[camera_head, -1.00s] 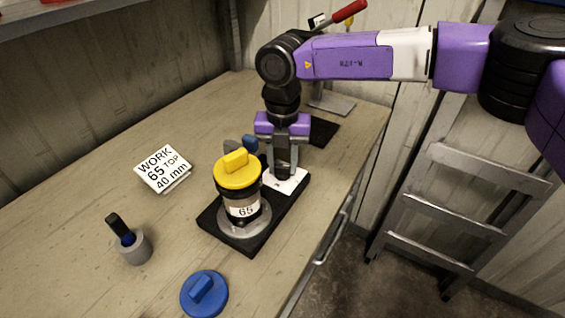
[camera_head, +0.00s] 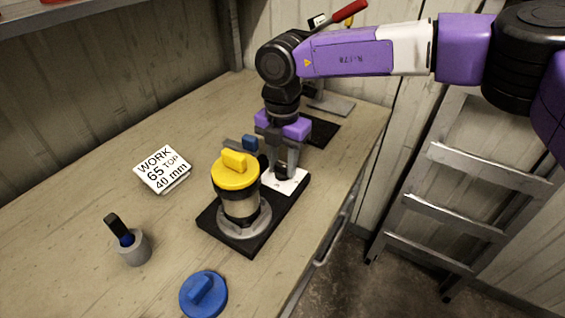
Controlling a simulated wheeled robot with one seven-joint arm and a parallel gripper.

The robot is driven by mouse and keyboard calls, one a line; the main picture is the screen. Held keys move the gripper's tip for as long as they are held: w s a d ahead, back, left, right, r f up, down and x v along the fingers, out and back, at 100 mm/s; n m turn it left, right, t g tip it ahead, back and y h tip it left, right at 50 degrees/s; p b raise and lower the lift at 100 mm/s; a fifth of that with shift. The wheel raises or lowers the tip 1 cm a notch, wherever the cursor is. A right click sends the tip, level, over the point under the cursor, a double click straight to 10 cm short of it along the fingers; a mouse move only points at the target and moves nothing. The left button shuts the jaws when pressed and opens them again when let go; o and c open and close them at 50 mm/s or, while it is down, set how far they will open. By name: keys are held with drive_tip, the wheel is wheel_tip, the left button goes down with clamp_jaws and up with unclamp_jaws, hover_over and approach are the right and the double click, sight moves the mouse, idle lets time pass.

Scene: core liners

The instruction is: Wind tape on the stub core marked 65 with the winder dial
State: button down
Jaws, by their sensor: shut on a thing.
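The core (camera_head: 240,208) stands upright on the round grey turntable of the black winder base (camera_head: 240,246). It has a yellow cap with a grip bar (camera_head: 235,171) on top, dark bands and a tan middle. No 65 label shows on its visible side now. My gripper (camera_head: 284,172) points down just behind and right of the core, over the winder's white plate (camera_head: 293,187). It is shut on the winder dial, which its fingers mostly hide.
A sign (camera_head: 162,169) reading WORK 65 TOP 40 mm stands at left. A grey cup (camera_head: 136,250) with a dark-handled tool and a blue cap (camera_head: 204,294) are at the front. A small blue piece (camera_head: 250,142) is behind the core.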

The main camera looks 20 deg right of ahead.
sight(283, 166)
drive_tip(key=c, duration=1)
unclamp_jaws()
drive_tip(key=shift+o, duration=0.2)
drive_tip(key=shift+r, duration=3.95)
drive_tip(key=shift+s+f, duration=0.1)
